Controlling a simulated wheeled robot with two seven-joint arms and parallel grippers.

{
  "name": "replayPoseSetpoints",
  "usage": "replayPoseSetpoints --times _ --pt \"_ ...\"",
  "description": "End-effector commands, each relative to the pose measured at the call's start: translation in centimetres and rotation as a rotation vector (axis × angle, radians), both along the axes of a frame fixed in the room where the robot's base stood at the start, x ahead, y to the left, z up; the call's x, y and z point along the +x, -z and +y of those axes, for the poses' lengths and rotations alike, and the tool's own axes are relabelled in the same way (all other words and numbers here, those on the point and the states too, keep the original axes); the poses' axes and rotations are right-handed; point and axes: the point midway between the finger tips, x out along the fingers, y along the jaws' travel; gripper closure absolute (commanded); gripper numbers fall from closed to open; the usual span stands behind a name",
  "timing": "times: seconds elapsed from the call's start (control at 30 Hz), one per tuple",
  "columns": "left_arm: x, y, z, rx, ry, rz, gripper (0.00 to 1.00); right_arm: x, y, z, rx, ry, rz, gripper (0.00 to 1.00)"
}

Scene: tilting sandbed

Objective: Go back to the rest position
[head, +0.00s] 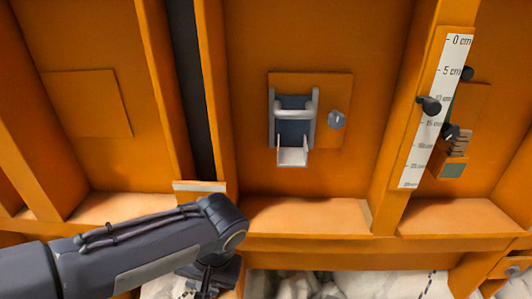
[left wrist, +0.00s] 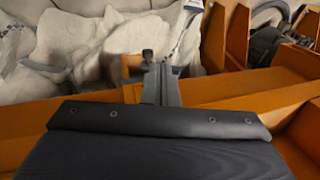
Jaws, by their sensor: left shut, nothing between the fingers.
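My left arm comes in from the left in the head view, across the lower left. My left gripper (head: 206,288) points down at the bottom edge, partly cut off, below the orange frame. In the left wrist view my left gripper (left wrist: 157,68) is shut with nothing between its fingers. Orange frame parts and a pale crumpled sheet (left wrist: 55,60) lie beyond it. My right gripper is in neither view.
An orange panel (head: 250,50) carries a metal latch with a grey handle (head: 295,112) and a small knob (head: 336,120). A white centimetre scale (head: 428,130) with black knobs is on a post at right. Orange ledges (head: 310,215) run across below.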

Motion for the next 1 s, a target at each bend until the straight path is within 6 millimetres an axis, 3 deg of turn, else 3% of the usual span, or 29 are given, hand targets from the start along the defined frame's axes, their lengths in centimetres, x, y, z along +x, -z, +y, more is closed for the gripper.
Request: replayPoseSetpoints --times 0.03,0.2,0.4,0.77,0.8,1.0 --pt "-1.8 0.0 2.5 -0.078 -0.020 0.016 1.00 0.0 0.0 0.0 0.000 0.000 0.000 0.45" --pt "-7.9 1.1 6.8 -0.327 -0.041 0.014 1.00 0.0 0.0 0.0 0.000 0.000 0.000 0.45" --pt "-13.2 2.3 8.1 -0.523 -0.068 -0.087 1.00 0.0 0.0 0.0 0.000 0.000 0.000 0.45" --pt "-17.6 4.1 7.7 -0.669 -0.123 -0.299 1.00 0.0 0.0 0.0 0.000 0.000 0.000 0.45" --pt "-17.5 2.3 7.6 -0.670 -0.118 -0.295 1.00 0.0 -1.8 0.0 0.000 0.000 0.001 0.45" --pt "-17.5 -2.2 7.6 -0.668 -0.115 -0.289 1.00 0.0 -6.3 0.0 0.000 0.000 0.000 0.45"
